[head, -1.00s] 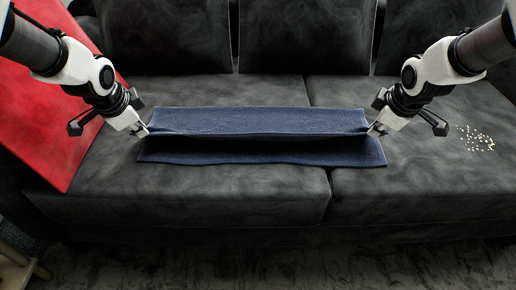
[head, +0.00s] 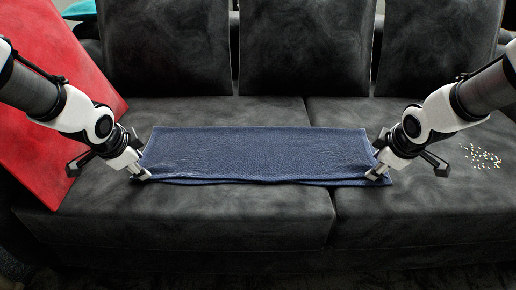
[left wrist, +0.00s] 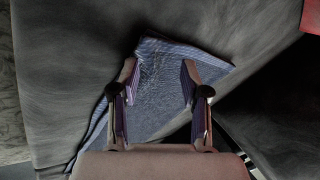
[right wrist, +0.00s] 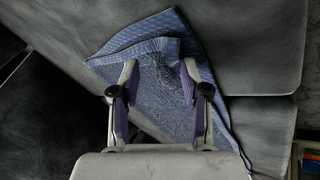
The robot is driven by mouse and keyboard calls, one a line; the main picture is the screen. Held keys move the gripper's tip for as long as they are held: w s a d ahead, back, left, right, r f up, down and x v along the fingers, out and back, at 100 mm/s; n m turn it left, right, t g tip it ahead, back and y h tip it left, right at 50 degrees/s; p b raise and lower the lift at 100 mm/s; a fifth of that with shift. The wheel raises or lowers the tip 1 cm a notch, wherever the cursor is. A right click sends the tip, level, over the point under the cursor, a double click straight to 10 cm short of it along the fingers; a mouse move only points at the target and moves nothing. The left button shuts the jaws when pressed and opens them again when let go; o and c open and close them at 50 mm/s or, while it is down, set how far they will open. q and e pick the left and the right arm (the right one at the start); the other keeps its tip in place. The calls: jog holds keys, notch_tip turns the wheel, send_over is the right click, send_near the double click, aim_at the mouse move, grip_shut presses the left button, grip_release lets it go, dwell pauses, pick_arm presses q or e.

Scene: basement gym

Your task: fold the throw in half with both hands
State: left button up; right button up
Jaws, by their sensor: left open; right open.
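The blue throw (head: 255,153) lies folded over on itself on the sofa seat, a long flat strip with its near edges almost lined up. A thin strip of the lower layer shows along the front. My left gripper (head: 143,175) is at the near left corner, and its open fingers (left wrist: 158,82) stand over the cloth in the left wrist view. My right gripper (head: 377,174) is at the near right corner, with open fingers (right wrist: 160,80) over the cloth in the right wrist view. There the lower layer's corner (right wrist: 150,28) sticks out past the upper one.
The dark grey sofa (head: 180,215) has bare seat in front of the throw and on both sides. A red panel (head: 60,100) leans at the left. Small pale crumbs (head: 482,157) lie on the right seat. Back cushions (head: 305,45) stand behind.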

pick_arm(q)
jog(key=v, duration=0.9)
jog(key=shift+w+r, duration=0.2)
jog(key=shift+r, duration=0.35)
pick_arm(e)
jog(key=v, duration=0.9)
jog(key=shift+w+r, duration=0.2)
jog(key=shift+r, duration=0.35)
